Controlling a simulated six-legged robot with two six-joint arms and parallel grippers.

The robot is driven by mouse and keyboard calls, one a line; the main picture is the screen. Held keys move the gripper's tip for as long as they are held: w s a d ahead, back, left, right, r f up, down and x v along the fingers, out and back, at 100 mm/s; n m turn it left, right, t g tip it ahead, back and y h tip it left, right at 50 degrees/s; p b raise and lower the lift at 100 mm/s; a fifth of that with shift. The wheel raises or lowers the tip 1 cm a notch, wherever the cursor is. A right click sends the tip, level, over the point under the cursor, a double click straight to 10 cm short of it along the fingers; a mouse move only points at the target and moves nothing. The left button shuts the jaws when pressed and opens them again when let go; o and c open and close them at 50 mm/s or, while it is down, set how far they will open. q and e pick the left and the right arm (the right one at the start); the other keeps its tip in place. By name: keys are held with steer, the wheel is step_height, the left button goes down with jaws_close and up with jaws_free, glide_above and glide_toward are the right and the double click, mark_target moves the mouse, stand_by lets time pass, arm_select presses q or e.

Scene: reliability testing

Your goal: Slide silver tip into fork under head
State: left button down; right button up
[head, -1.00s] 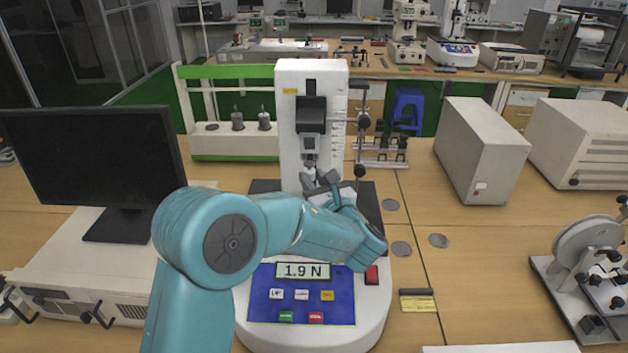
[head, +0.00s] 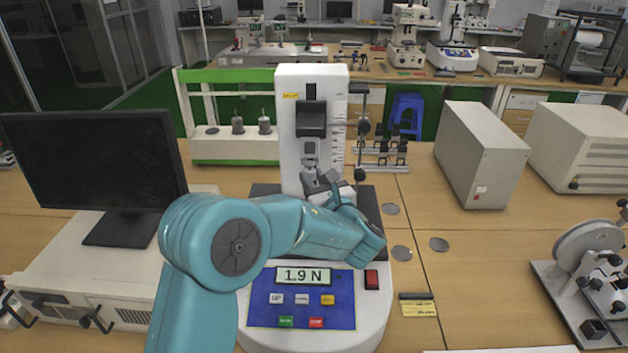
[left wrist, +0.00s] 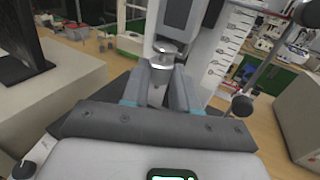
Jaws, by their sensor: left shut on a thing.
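A white test stand (head: 288,135) with a black head (head: 311,118) stands upright in the head view. A small grey fork-like fitting (head: 310,150) hangs under the head. My left gripper (head: 316,182) is just below this fitting, in front of the column. In the left wrist view, my left gripper (left wrist: 160,88) is shut on a silver piece (left wrist: 158,96) between its fingers. A round silver part (left wrist: 168,62) shows just beyond the fingertips, close under the grey head parts. I cannot tell whether the tip is inside the fork. My right gripper is not in view.
The stand's base has a blue panel (head: 301,312) and a display (head: 303,275) reading 1.9 N. A monitor (head: 90,160) stands at left. Grey boxes (head: 478,165) stand at right. A clamp rod (head: 361,150) is beside the column. Flat discs lie on the table at right.

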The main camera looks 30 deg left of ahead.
arm_select(q)
steer(key=shift+w+a, duration=0.1)
steer(key=shift+w, duration=0.05)
steer(key=shift+w+a, duration=0.3)
steer(key=shift+w, duration=0.2)
steer(key=shift+w+a, duration=0.1)
steer(key=shift+w+a, duration=0.35)
steer(key=shift+w, duration=0.3)
stand_by(0.4)
steer(key=c, duration=0.8)
jaws_free()
